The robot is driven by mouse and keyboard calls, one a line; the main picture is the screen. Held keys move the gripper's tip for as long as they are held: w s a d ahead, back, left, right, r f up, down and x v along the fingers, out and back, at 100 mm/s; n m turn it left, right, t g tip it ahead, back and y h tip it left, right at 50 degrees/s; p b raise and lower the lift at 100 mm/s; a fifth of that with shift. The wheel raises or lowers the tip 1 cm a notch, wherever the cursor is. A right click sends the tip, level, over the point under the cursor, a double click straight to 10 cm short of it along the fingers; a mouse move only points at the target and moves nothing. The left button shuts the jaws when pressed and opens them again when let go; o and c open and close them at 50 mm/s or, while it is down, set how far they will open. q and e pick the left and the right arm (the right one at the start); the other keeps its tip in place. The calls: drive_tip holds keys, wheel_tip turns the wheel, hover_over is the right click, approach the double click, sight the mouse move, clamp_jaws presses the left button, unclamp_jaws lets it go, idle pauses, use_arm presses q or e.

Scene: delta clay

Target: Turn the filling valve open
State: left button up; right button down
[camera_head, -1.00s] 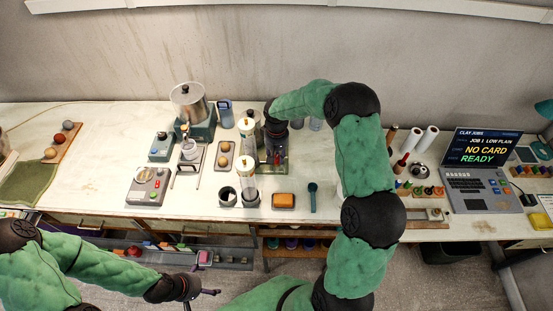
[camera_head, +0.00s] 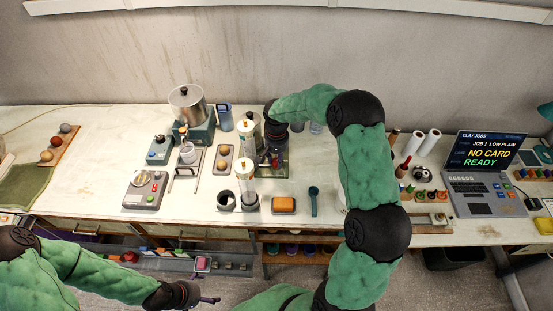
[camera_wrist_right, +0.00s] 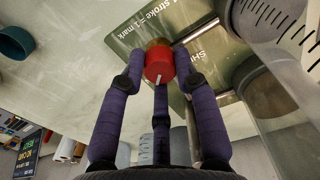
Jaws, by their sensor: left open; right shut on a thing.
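A red knob with a white line (camera_wrist_right: 159,66), which looks like the filling valve, sits on a brass stem over a dark green plate (camera_wrist_right: 142,27) in the right wrist view. The purple fingers of my right gripper (camera_wrist_right: 160,75) are shut around the knob. In the head view my right gripper (camera_head: 273,147) reaches down at the green plate (camera_head: 275,172), right of the clear cylinders, and largely hides the valve. My left gripper (camera_head: 207,299) is open and empty, low in front of the bench.
Two clear cylinders (camera_head: 247,187) stand just left of the right gripper. An orange sponge (camera_head: 284,204) and a teal scoop (camera_head: 314,200) lie in front. A steel pot (camera_head: 188,102) stands behind left. The laptop (camera_head: 481,172) reads "NO CARD READY". The bench's left part has free room.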

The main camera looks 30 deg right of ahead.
sight(276, 161)
drive_tip(key=c, duration=0.9)
unclamp_jaws()
drive_tip(key=shift+r, duration=0.1)
wheel_tip(276, 161, up, 12)
drive_tip(key=shift+f, duration=0.1)
